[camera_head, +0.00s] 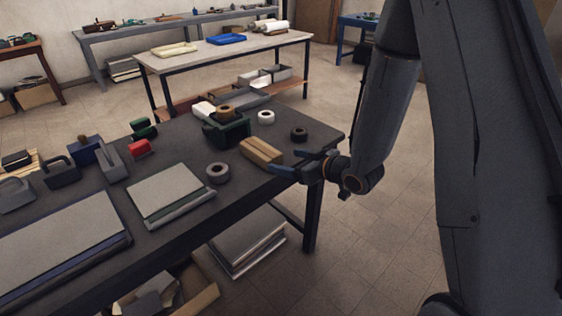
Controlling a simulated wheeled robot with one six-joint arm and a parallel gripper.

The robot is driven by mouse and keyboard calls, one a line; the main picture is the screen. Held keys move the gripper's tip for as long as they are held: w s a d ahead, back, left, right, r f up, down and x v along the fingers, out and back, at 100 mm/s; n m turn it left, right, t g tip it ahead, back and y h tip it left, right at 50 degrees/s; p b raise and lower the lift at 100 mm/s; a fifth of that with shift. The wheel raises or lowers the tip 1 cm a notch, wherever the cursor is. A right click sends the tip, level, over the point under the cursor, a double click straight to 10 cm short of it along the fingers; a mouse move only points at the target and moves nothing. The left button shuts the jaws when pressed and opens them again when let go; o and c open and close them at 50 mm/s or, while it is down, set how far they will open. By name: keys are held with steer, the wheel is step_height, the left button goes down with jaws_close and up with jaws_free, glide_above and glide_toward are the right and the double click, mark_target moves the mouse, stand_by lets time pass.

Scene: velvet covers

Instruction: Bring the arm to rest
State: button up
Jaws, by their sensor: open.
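My arm (390,105) hangs down from the upper right of the head view and bends at the wrist, close to the right end of a dark worktable (190,220). My gripper (292,164) points left over the table's right edge. Its two blue-tipped fingers are apart, with nothing seen between them. A tan wooden block (261,151) lies just left of the fingertips. I cannot tell whether a finger touches it.
Tape rolls (217,172), a dark green holder (227,130), a board stack (170,194) and a red block (139,148) are on the worktable. A second table (225,52) with trays stands behind. The floor (390,250) below my arm is clear.

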steer(key=shift+s+d+r, duration=0.2)
steer(key=shift+s+d, duration=0.1)
steer(key=shift+s, duration=0.05)
